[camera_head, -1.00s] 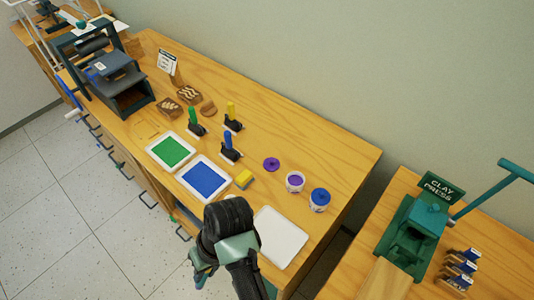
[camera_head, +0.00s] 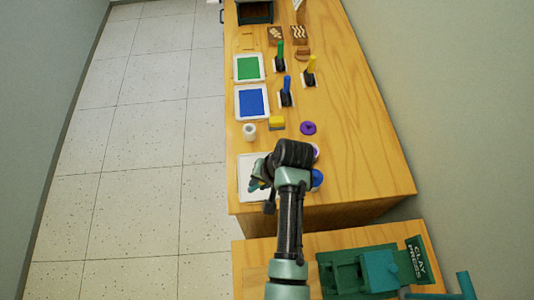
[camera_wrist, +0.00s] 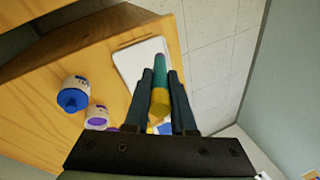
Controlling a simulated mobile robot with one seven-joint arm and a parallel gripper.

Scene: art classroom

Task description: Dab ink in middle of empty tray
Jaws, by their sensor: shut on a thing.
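The empty white tray (camera_head: 245,165) lies on the wooden table's near left corner, partly hidden by my arm. It also shows in the wrist view (camera_wrist: 127,66) beyond the fingers. My gripper (camera_head: 258,178) is over or beside the tray; in the wrist view (camera_wrist: 161,95) it is shut on a slim teal and yellow tool (camera_wrist: 159,88). The tool's far end points past the tray's edge there; I cannot tell whether it touches the tray or carries ink. A purple ink jar (camera_wrist: 97,117) and a blue ink jar (camera_wrist: 73,96) stand beside the tray.
Trays of blue ink (camera_head: 237,103) and green ink (camera_head: 236,68) lie farther up the table. A white cup (camera_head: 249,132), a yellow block (camera_head: 277,123), a purple lid (camera_head: 308,128) and upright brayers (camera_head: 286,94) are near. The clay press (camera_head: 377,270) stands on the closer table.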

